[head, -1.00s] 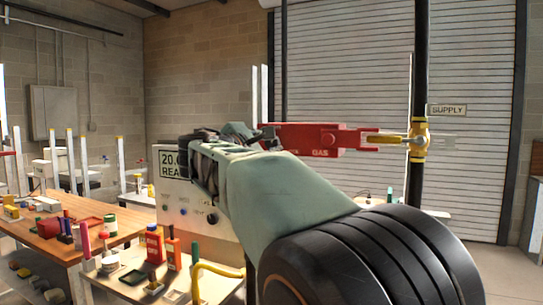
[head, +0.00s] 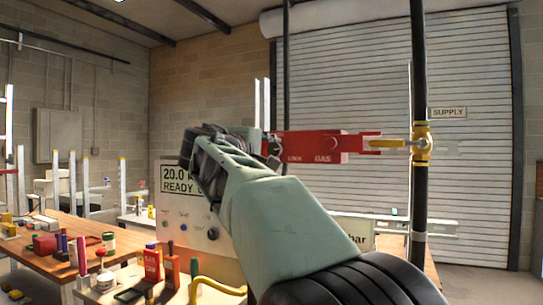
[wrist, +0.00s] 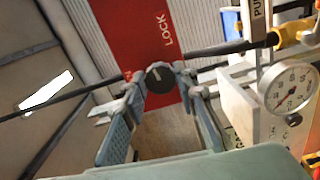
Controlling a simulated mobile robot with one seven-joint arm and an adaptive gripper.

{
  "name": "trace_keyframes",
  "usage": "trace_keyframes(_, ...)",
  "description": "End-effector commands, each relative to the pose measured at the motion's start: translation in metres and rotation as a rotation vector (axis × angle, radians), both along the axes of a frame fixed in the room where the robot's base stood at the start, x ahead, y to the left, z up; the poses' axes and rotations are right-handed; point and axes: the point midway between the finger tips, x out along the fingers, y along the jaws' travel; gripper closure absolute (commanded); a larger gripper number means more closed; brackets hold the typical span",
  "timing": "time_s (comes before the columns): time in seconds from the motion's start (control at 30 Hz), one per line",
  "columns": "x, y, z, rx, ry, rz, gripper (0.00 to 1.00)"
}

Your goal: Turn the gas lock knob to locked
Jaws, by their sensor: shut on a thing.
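A red plate (head: 306,146) marked LOCK and GAS spans the head view's middle right. In the wrist view the red plate (wrist: 153,28) shows the word LOCK. The dark round gas lock knob (wrist: 160,77) sits on it, with a pale pointer line on its face. My gripper (wrist: 161,83) has its two fingers on either side of the knob, shut on it. In the head view my arm hides most of the gripper. The plate's right end meets a yellow valve fitting (head: 421,144) on a black upright pipe.
A white panel reading 20.0 and READY (head: 180,180) stands behind my arm. A dial gauge (wrist: 290,88) is close to the right of my gripper in the wrist view. A wooden table (head: 55,258) with small items stands at left. A SUPPLY sign (head: 449,112) hangs at right.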

Motion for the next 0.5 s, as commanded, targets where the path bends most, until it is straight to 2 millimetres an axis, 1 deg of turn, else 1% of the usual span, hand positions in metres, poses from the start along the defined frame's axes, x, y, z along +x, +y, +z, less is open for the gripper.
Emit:
trace_keyframes(0.2, 0.0001, -0.0007, -0.0008, 0.034, -0.011, -0.002, 0.98)
trace_keyframes(0.5, 0.0001, -0.0006, -0.0007, 0.038, -0.013, -0.002, 0.98)
